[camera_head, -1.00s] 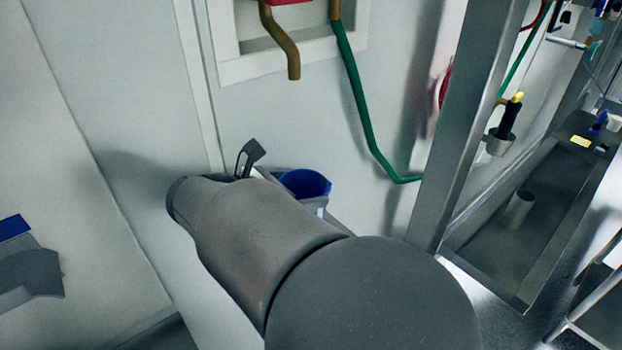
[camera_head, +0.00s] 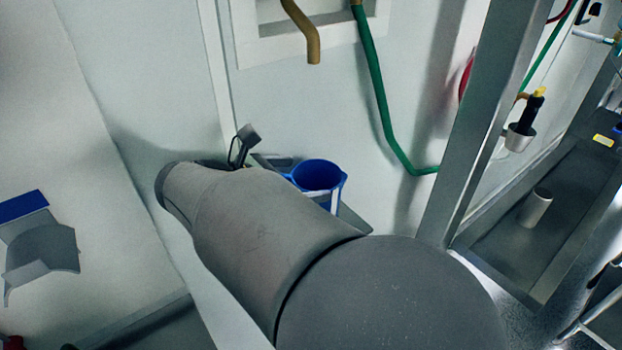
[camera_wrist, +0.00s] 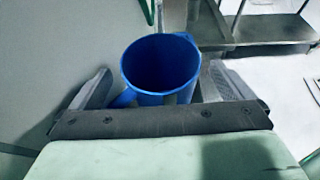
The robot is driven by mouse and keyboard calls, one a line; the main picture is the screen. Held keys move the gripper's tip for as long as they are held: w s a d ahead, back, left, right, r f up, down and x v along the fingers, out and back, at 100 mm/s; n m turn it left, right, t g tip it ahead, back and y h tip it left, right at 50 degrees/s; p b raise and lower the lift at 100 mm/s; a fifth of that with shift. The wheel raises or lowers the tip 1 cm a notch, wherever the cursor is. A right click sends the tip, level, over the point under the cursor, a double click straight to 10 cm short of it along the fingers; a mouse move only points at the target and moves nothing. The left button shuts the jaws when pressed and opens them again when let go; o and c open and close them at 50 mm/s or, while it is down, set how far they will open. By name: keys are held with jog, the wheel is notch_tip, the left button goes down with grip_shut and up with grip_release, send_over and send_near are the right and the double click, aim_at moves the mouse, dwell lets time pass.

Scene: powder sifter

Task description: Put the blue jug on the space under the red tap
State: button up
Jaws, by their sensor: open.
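The red tap itself is not in view now. In the wrist view the blue jug (camera_wrist: 160,66) is just ahead of my gripper (camera_wrist: 157,88), between its two spread fingers. My gripper is open; I cannot tell whether either finger touches the jug. In the head view my arm hides most of the gripper and part of the shelf.
A green hose (camera_head: 377,90) runs down the wall right of the jug. A metal post (camera_head: 478,130) stands further right, before a dark trough (camera_head: 560,195) holding a small metal cylinder (camera_head: 535,207). A blue and grey bracket-like part (camera_head: 40,240) is at the left.

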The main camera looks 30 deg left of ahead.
jog(key=b+v, duration=0.1)
jog(key=v, duration=0.7)
jog(key=shift+s, duration=0.1)
